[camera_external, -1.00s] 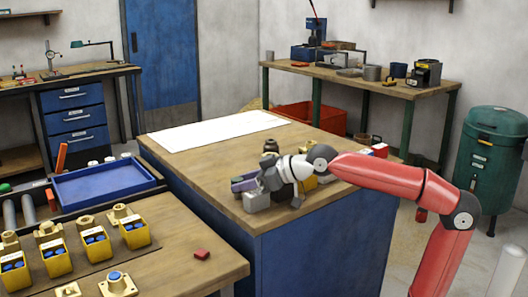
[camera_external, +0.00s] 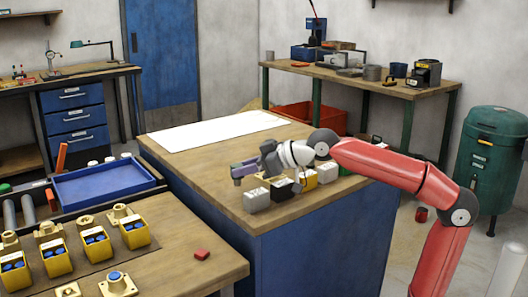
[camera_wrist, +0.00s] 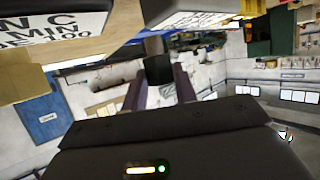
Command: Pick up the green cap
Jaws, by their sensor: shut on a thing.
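My gripper (camera_external: 240,174) is raised a little above the middle bench, with its purplish fingers pointing left. In the wrist view, the fingers (camera_wrist: 160,88) are shut on a small dark piece (camera_wrist: 158,69). The piece looks nearly black there, so I cannot tell whether it is the green cap.
A grey box (camera_external: 257,200), a black box (camera_external: 285,190), a yellow box (camera_external: 309,181) and a white box (camera_external: 327,172) stand in a row below my arm. A white sheet (camera_external: 220,131) lies behind. A blue tray (camera_external: 105,187) is on the left.

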